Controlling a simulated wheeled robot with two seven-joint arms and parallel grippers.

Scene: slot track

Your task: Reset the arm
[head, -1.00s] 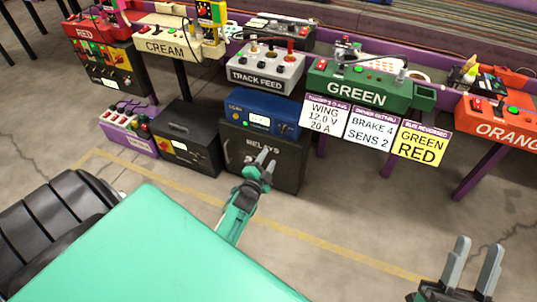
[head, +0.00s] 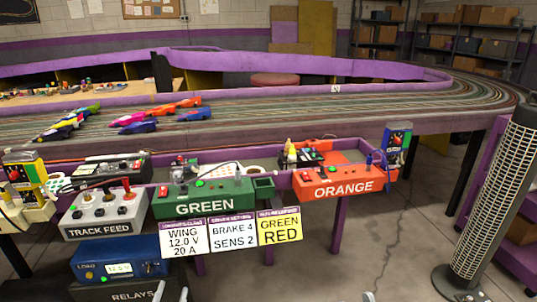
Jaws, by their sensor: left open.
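My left gripper (head: 171,291) shows only as grey fingertips at the bottom edge of the head view. They are in front of the dark RELAYS box (head: 125,296), apart from each other and with nothing seen between them. The rest of this gripper and its arm is out of frame. A small grey tip at the bottom edge, right of centre, appears to be part of my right gripper (head: 368,297); its jaws are cut off.
The green control box (head: 205,207), orange control box (head: 340,184) and TRACK FEED box (head: 103,214) line the purple track edge. A blue supply unit (head: 115,262) sits on the RELAYS box. A tower fan (head: 490,200) stands at right. Floor between is clear.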

